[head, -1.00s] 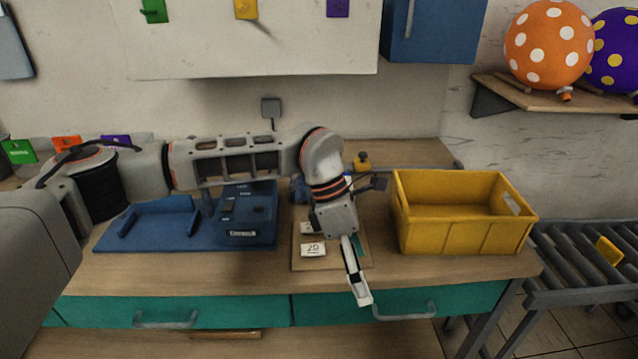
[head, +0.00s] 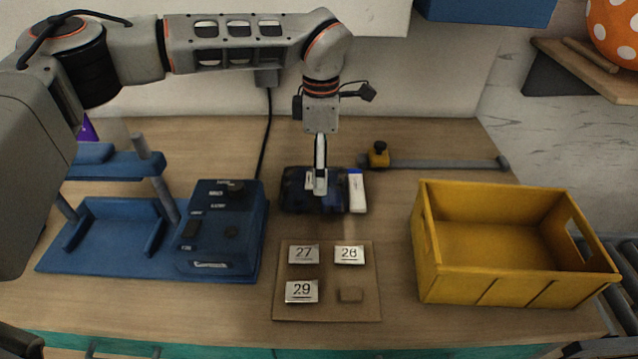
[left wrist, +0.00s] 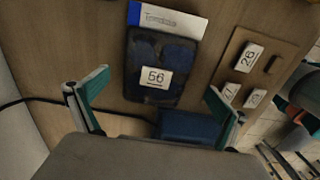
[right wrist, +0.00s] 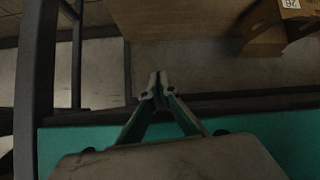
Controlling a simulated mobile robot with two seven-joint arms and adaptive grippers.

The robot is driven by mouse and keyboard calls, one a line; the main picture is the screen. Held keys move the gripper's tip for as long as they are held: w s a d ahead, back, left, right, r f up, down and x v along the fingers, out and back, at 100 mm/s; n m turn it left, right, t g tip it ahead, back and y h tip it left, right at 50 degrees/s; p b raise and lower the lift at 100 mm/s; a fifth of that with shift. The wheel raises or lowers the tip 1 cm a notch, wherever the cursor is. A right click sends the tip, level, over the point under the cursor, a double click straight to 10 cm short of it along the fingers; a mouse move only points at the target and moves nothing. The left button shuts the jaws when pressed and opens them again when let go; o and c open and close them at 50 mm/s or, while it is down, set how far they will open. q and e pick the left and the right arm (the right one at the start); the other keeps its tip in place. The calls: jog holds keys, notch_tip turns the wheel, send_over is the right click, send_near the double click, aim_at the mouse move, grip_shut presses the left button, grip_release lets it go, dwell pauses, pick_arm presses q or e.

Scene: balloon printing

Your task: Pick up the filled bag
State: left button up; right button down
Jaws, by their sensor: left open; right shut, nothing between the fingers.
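The filled bag (head: 292,203) lies flat on the worktop behind the tag board. It is dark and see-through with a white and blue header strip. In the left wrist view the bag (left wrist: 160,52) shows dark blue contents and a white tag (left wrist: 155,77) reading 56. My left gripper (head: 320,185) points down over the bag in the head view and partly covers it. In the left wrist view its fingers (left wrist: 154,98) are spread wide, with nothing held between them. My right gripper (right wrist: 158,82) is shut and empty near a teal drawer front in the right wrist view.
A blue machine (head: 222,235) stands left of the bag. A brown board (head: 328,310) with numbered tags lies in front of it. Worktop between bag and crate is clear.

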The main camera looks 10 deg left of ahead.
pick_arm(q)
jog(key=f, duration=0.6)
jog(key=shift+w+a, duration=0.15)
jog(key=shift+a, duration=0.2)
jog(key=c, duration=1)
jog(key=shift+c, duration=0.2)
